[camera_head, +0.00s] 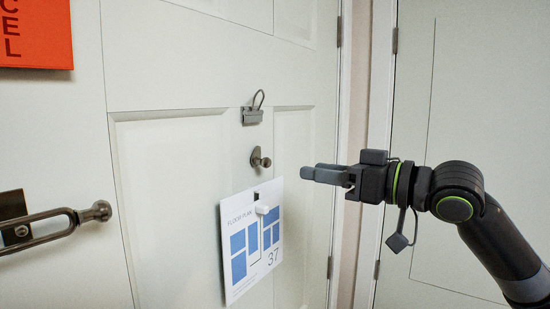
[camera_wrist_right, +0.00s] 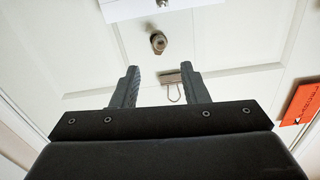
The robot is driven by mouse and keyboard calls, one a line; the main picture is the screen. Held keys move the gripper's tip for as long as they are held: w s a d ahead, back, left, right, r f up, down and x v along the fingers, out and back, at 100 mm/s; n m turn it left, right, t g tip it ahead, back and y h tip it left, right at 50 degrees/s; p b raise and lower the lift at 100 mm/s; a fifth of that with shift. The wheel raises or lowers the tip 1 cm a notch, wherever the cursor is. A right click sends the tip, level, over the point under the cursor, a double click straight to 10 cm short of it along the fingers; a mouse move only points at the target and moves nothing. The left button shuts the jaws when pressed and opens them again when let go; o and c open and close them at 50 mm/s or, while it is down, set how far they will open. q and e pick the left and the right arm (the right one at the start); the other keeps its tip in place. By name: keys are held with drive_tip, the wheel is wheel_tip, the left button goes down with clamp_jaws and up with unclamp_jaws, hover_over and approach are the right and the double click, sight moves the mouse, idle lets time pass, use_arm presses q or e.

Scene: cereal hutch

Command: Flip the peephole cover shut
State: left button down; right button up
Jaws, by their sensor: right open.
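The peephole fitting (camera_head: 260,158) is a small dark metal piece on the white door, with a plate and a round knob-like part standing out. Whether its cover is open or shut is too small to tell. It also shows in the right wrist view (camera_wrist_right: 158,43), beyond the fingertips and near the top. My right gripper (camera_head: 308,173) is to the right of the fitting in the head view, apart from it. In the wrist view its fingers (camera_wrist_right: 164,70) are spread with nothing between them. My left gripper is not in view.
A metal clip with a wire loop (camera_head: 252,116) is above the fitting. A floor plan sheet (camera_head: 242,275) hangs below it. The door frame (camera_head: 355,110) is behind my right arm.

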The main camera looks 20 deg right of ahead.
sight(271, 165)
drive_tip(key=p+x, duration=0.3)
drive_tip(key=x, duration=0.4)
drive_tip(key=shift+w+a+r, duration=0.15)
drive_tip(key=shift+w+a, duration=0.1)
drive_tip(key=shift+p+x, duration=0.6)
drive_tip(key=shift+x, duration=0.55)
drive_tip(key=shift+c, duration=0.3)
clamp_jaws()
drive_tip(key=shift+w+d+f+n+b, duration=0.15)
drive_tip(key=shift+n+b, duration=0.15)
drive_tip(key=shift+n, duration=0.2)
drive_tip(key=shift+s+d+f+n+b, duration=0.15)
drive_tip(key=shift+n+b, duration=0.1)
drive_tip(key=shift+n, duration=0.25)
drive_tip(key=shift+w+d+r+n, duration=0.1)
drive_tip(key=shift+w+n, duration=0.1)
drive_tip(key=shift+n, duration=0.9)
drive_tip(key=shift+o, duration=0.3)
unclamp_jaws()
